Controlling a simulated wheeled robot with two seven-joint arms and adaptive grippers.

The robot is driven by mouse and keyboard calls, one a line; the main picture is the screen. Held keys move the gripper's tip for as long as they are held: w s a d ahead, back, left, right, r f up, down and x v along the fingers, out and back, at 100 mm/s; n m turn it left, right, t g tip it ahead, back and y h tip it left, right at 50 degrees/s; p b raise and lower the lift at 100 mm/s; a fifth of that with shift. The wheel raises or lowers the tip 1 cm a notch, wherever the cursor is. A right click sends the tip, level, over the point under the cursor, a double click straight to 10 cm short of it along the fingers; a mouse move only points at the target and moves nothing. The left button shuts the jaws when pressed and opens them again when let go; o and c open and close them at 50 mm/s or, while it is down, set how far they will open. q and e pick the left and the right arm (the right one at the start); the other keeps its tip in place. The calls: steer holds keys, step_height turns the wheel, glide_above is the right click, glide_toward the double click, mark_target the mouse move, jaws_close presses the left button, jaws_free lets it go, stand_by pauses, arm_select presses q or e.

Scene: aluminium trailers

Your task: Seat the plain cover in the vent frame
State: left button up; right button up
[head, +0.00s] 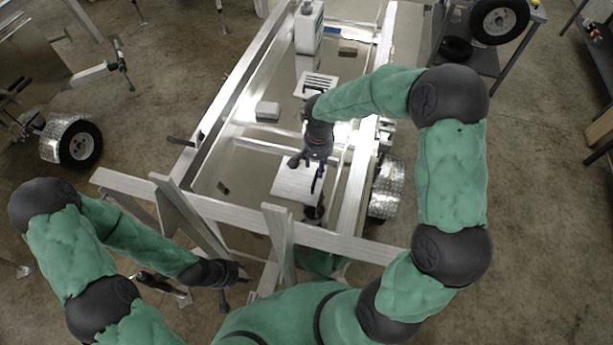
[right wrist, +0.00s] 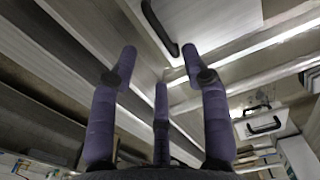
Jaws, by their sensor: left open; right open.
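A pale flat panel (head: 290,184) lies inside the trailer frame, under my right gripper (head: 307,173); it looks plain and may be the cover. In the right wrist view, a white panel with a black bar handle (right wrist: 225,18) lies beyond the open, empty fingers (right wrist: 160,68). A second pale piece with a black handle (right wrist: 262,124) shows at the right. A slotted white piece (head: 318,84) lies farther back in the head view. I cannot tell which piece is the vent frame. My left gripper (head: 236,290) is open and empty, low at the front left.
The aluminium trailer frame (head: 235,95) surrounds the work area, with a crossbar (head: 330,238) in front. A small grey box (head: 267,110) and a white container (head: 308,28) are on the trailer. A cart with a wheel (head: 499,18) stands at the back right.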

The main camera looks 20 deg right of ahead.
mark_target(302, 184)
step_height(302, 184, down, 2)
steer(key=shift+f, duration=0.25)
steer(key=shift+w+d+f, duration=0.1)
steer(key=shift+d+f, duration=0.05)
steer(key=shift+f, duration=0.35)
steer(key=shift+f+p, duration=0.85)
steer(key=shift+f, duration=1.7)
jaws_close()
